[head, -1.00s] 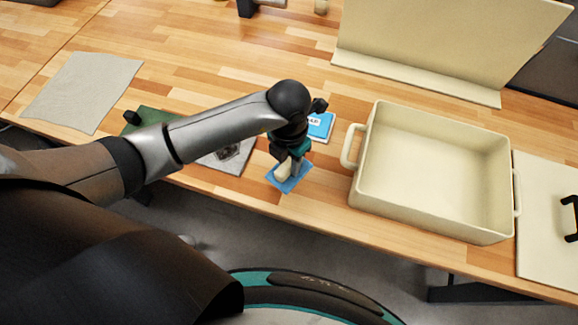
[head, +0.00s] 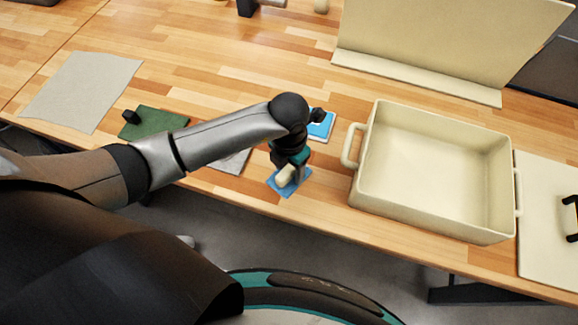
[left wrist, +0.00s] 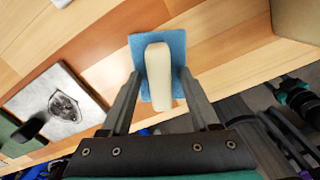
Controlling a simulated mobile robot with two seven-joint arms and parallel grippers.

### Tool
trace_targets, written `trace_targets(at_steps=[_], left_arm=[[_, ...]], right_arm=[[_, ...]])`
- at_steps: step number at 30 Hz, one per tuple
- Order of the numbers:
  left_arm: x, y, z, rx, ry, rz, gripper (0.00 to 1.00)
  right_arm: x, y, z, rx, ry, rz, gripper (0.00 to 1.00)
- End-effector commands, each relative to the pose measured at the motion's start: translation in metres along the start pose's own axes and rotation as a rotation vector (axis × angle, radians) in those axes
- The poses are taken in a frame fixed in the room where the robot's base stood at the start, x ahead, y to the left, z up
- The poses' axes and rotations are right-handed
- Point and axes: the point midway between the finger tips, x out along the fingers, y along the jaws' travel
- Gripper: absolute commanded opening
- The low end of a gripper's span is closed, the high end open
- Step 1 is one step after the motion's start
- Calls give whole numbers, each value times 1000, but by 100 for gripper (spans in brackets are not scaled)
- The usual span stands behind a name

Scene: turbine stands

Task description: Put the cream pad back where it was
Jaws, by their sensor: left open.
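The cream pad (head: 286,176) is a small pale block on a blue square mat (head: 290,189) near the table's front edge. In the left wrist view the pad (left wrist: 158,78) lies lengthwise over the blue mat (left wrist: 177,45). My left gripper (head: 293,172) points down at the pad. In the left wrist view its fingers stand open (left wrist: 160,88), one on each side of the pad, with a gap showing on both sides. The gripper hides part of the pad in the head view. My right gripper is not in view.
A cream bin (head: 435,170) with side handles stands to the right, close to the gripper. Behind the gripper lies a blue-and-white card (head: 322,127). A grey emblem plate (left wrist: 58,103), a green mat (head: 155,122) and a grey cloth (head: 80,90) lie to the left.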

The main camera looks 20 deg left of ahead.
Motion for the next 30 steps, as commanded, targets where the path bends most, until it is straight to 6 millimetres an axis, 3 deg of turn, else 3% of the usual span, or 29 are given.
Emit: trace_targets(at_steps=[8,21,30], left_arm=[[-8,0,0,0,-2,0,62],[-92,0,2,1,-6,0,62],[-123,0,0,0,-1,0,62]], right_arm=[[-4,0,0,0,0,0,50],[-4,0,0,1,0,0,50],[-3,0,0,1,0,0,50]])
